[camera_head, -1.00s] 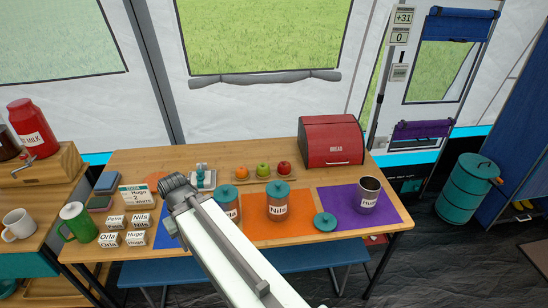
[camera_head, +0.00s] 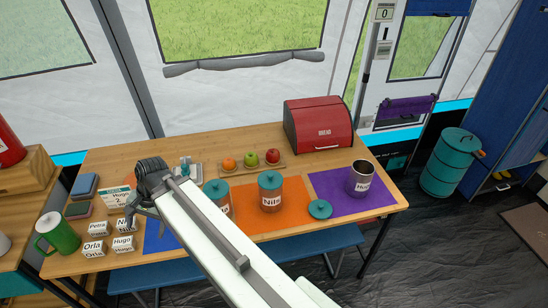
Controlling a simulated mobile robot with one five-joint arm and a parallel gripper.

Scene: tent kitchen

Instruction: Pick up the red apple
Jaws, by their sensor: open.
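The red apple (camera_head: 272,156) sits at the right end of a small wooden tray (camera_head: 258,169) at the back of the table. A green apple (camera_head: 251,159) and an orange (camera_head: 229,164) stand to its left on the same tray. My arm reaches up from the bottom of the picture to my gripper (camera_head: 133,212), which is over the left part of the table, well to the left of the red apple. My gripper is open, and I see nothing between its fingers.
Two lidded jars, one of them labelled Nils (camera_head: 271,193), stand in front of the tray. A red bread box (camera_head: 318,124) is right of the apple. A loose teal lid (camera_head: 320,209) and a metal cup (camera_head: 361,179) are at the right.

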